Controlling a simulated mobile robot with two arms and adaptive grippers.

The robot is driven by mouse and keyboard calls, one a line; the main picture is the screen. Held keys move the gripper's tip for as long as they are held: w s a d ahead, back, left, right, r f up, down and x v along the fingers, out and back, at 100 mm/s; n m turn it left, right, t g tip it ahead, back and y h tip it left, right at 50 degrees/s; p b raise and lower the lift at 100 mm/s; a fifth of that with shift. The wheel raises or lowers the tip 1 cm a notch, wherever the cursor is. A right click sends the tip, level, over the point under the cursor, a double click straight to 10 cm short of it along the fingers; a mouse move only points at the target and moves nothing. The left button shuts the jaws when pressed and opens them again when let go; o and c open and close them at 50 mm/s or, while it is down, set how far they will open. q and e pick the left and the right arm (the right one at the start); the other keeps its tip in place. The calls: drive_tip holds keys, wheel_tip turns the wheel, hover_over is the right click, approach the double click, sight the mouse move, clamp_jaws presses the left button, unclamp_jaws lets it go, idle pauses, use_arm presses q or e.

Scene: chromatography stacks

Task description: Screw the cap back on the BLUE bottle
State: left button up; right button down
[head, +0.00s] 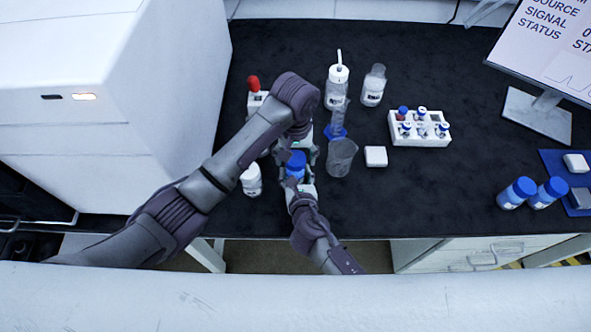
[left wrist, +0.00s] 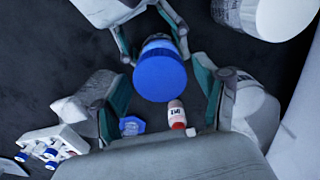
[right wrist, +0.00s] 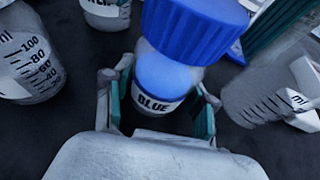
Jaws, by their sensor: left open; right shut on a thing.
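The BLUE bottle (right wrist: 153,106) stands between the fingers of my right gripper (right wrist: 158,110), which is shut on its body. Its label reads BLUE. The ribbed blue cap (right wrist: 195,28) is at the top of its neck; whether it is threaded on I cannot tell. The cap also shows in the head view (head: 296,163) and from above in the left wrist view (left wrist: 160,72). My left gripper (head: 294,156) is over the cap and open, with a finger on either side of it. In the left wrist view gaps show between the pads and the cap.
A white bottle (head: 251,181) stands close left and a beaker (head: 341,158) close right. A cylinder (head: 338,122), a wash bottle (head: 337,88) and a vial rack (head: 432,139) stand behind. Two blue-capped bottles (head: 516,193) are far right.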

use_arm(q)
drive_tip(key=c, duration=1.2)
drive_tip(key=m, duration=1.2)
drive_tip(key=shift+m, duration=1.2)
drive_tip(key=o, duration=1.3)
drive_tip(key=shift+r, duration=2.25)
